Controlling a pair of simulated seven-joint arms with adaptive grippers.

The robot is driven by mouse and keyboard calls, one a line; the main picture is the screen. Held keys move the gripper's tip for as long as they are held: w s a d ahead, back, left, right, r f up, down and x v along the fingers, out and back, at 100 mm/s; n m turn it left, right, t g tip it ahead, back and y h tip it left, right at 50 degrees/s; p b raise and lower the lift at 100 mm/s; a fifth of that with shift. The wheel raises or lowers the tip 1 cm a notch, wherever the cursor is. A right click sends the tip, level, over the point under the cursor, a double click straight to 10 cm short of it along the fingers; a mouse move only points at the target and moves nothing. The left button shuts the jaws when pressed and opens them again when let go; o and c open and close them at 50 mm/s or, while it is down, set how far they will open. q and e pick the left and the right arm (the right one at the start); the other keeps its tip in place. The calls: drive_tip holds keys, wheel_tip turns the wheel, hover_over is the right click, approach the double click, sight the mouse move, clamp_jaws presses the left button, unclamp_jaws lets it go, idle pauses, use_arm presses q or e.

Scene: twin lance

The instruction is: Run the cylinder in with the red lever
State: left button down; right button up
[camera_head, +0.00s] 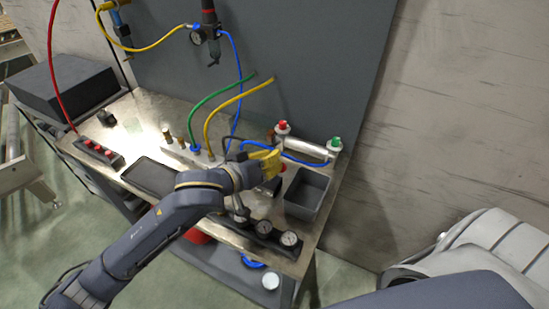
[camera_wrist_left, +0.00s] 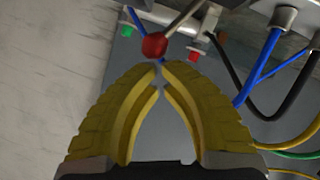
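The silver cylinder (camera_head: 303,147) lies at the back right of the bench, with a red fitting (camera_head: 282,126) at one end and a green fitting (camera_head: 335,143) at the other. It also shows at the top of the left wrist view (camera_wrist_left: 178,21). The lever's red ball knob (camera_wrist_left: 154,46) sits on a grey rod just beyond my left fingertips; its base is hidden. My left gripper (camera_wrist_left: 161,66) has yellow fingers with their tips together and nothing between them. In the head view it (camera_head: 268,161) is over the bench, near the knob. My right gripper is out of view.
A grey open bin (camera_head: 322,183) stands right of my left gripper. Blue, green and yellow hoses rise behind the gripper. A black tray (camera_head: 140,178) and a red-button block (camera_head: 97,149) lie to the left.

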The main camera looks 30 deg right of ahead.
use_arm(q)
drive_tip(key=w+r+v, duration=0.1)
drive_tip(key=r+v, duration=0.1)
drive_tip(key=v, duration=1)
drive_tip(key=shift+a+r, duration=0.15)
drive_tip(key=shift+r, duration=0.2)
